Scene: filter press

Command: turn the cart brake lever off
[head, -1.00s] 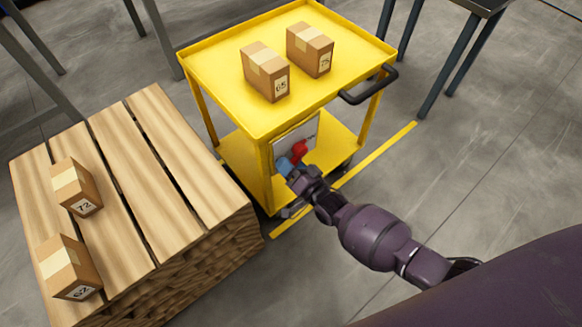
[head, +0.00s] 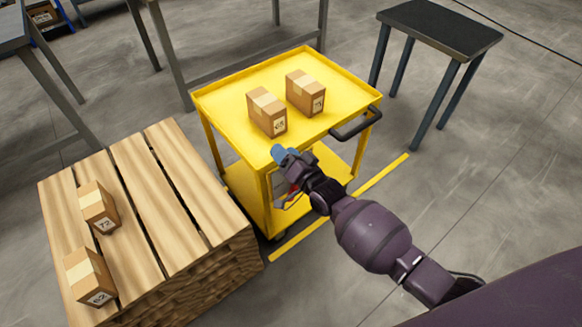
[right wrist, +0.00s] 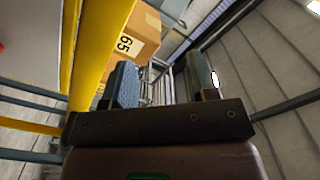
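The yellow cart (head: 228,100) stands mid-picture in the head view. A small red part, probably the brake lever (head: 293,188), shows below the tray on the cart's near side. My right arm and gripper mostly hide it, so its position cannot be read. My right gripper (head: 284,154) is raised to about the height of the tray's near edge, above the red part. In the right wrist view its two fingers (right wrist: 160,85) are apart with nothing between them. The cart's yellow edge (right wrist: 95,55) is close on the left there. My left gripper is not in view.
Two cartons, the near one marked 65 (head: 267,112) and another (head: 306,92), stand on the tray. A black handle (head: 356,125) juts from the cart's right side. A wooden pallet stack (head: 160,185) with two cartons is at left.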

